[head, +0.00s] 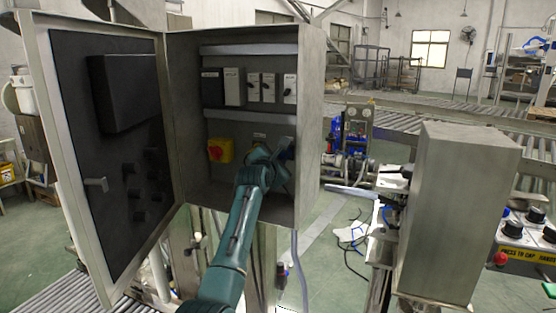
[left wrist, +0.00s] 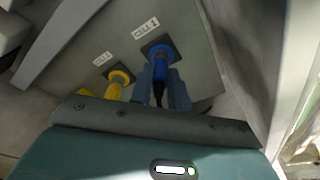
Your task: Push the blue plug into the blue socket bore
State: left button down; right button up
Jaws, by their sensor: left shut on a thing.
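My left gripper (head: 283,158) reaches into the open grey cabinet, near the lower right of its back panel. In the left wrist view its two blue-grey fingers (left wrist: 163,92) are shut on the blue plug (left wrist: 159,72), whose dark tail hangs between them. The plug points at the blue socket (left wrist: 161,48), under a label that seems to read CELL 2. The plug's front is at the socket's mouth; how deep it sits I cannot tell. In the head view, the gripper hides most of the plug and socket. My right gripper is not in view.
A yellow plug (left wrist: 116,86) stands at a yellow socket beside the blue one. The cabinet's right wall (head: 311,120) is close to my gripper. A red and yellow switch (head: 219,150) is left of it. The cabinet door (head: 118,215) stands open at left.

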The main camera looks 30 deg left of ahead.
pick_arm(q)
jog(key=c, duration=1.6)
grip_release()
jog(key=shift+o, duration=0.4)
jog(key=o, duration=0.5)
jog(key=shift+c, duration=0.2)
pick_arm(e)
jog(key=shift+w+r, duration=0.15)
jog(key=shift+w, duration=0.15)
pick_arm(q)
jog(key=b+v, duration=0.2)
jog(key=v, duration=1.1)
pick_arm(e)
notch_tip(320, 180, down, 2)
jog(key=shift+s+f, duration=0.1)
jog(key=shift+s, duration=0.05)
